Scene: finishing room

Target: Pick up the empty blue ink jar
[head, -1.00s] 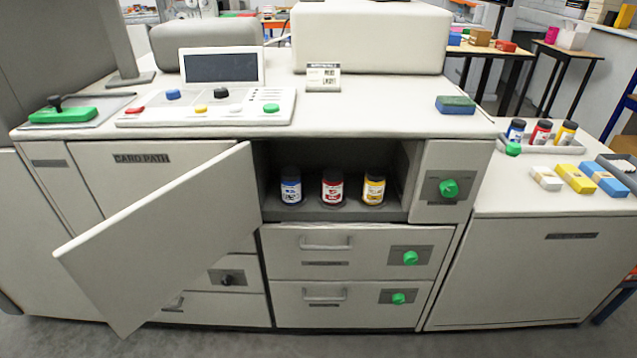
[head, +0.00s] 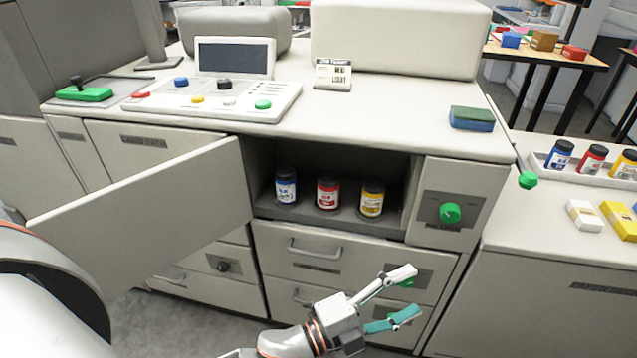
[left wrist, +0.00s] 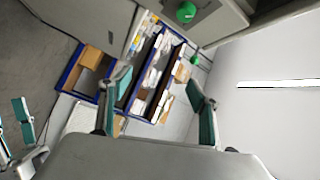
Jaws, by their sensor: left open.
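A blue-labelled jar with a dark lid (head: 286,187) stands upright at the left of the open compartment, beside a red jar (head: 328,193) and a yellow jar (head: 372,199). Another blue jar (head: 560,154) stands in the tray on the right-hand cabinet. I cannot tell which blue jar is empty. My left gripper (head: 412,292) is open and empty in front of the drawers, below and right of the compartment. Its spread fingers also show in the left wrist view (left wrist: 160,80), with no jar there. Part of my right gripper (left wrist: 18,120) shows at that view's left edge.
The open compartment door (head: 140,185) sticks out on the left. A green knob (head: 450,212) is right of the compartment. The white tray (head: 540,162) also holds red and yellow jars. Blue-edged bins (left wrist: 150,75) show in the left wrist view.

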